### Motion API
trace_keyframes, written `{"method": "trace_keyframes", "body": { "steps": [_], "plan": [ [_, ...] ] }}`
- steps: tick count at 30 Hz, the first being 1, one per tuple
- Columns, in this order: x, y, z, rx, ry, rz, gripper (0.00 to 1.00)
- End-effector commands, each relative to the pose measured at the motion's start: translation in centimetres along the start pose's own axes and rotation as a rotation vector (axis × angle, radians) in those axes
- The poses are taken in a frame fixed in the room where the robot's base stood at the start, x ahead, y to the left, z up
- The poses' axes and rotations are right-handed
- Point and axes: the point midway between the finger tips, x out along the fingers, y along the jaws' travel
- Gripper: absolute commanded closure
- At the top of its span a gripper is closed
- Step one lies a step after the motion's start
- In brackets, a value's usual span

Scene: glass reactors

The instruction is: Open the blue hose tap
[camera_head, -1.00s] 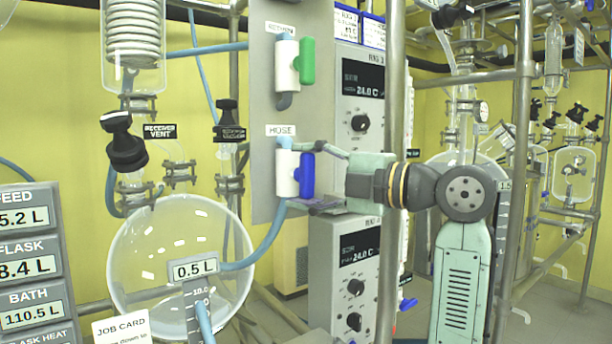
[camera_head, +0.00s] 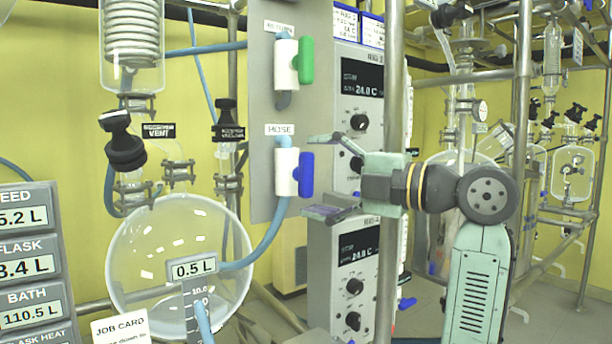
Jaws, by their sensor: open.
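The blue hose tap (camera_head: 306,174) has a blue handle on a white valve body (camera_head: 287,172), mounted on the grey panel (camera_head: 262,190) under a label reading HOSE (camera_head: 280,130). Its handle stands upright, parallel to the body, with blue hose above and below. My gripper (camera_head: 325,174) is open and empty just to the right of the handle. One finger is above the handle's height and one below it. The fingers appear apart from the handle; the exact depth gap is hard to tell.
A green-handled tap (camera_head: 306,60) sits above on the same panel. A controller box (camera_head: 358,85) and a vertical metal post (camera_head: 393,90) stand close to my arm. A round glass flask (camera_head: 150,250) with blue hose is at lower left.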

Motion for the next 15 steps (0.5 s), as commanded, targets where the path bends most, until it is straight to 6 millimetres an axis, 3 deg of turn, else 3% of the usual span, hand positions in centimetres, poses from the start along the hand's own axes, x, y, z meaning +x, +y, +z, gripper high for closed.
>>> {"method": "trace_keyframes", "body": {
  "steps": [9,15],
  "plan": [
    [-6.8,0.0,0.0,-0.001,-0.002,0.001,0.17],
    [-9.1,0.0,0.0,0.000,0.000,0.000,0.17]
  ]
}}
